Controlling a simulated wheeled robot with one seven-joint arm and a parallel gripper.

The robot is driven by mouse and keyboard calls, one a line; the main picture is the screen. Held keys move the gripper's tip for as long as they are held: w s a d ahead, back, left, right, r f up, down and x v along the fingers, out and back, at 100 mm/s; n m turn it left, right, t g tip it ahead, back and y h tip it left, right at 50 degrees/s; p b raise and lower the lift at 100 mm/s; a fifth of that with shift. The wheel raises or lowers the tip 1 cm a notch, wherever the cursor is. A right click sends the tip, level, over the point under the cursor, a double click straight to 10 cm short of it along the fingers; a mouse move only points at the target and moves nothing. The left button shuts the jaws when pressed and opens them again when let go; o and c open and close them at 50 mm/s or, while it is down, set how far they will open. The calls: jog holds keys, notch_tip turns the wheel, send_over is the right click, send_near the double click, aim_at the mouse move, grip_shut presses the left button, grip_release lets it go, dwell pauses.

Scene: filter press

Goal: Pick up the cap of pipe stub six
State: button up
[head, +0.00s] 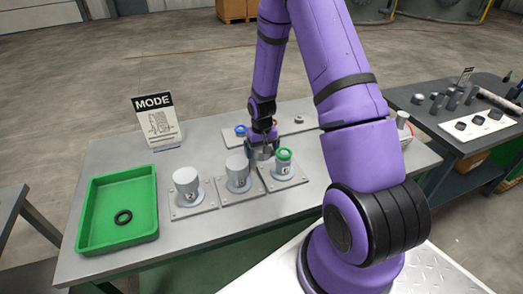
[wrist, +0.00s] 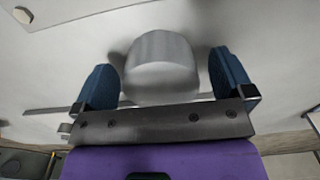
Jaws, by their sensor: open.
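Three pipe stubs stand in a row on square plates: a left stub with a light grey cap (head: 185,176), a middle one with a grey cap (head: 237,165), and a right one with a green ring (head: 284,154) at its top. Their small number labels are too small to read surely. My gripper (head: 262,152) is low over the table, between the middle and right stubs in the head view. In the wrist view, a plain grey cylinder (wrist: 161,68) sits between my two open blue fingers (wrist: 164,80), with gaps on both sides. I cannot tell which stub it belongs to.
A MODE sign (head: 156,121) stands behind. A second table (head: 436,116) with small parts is at right.

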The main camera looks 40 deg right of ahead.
jog(key=c, duration=1)
jog(key=shift+r, duration=0.1)
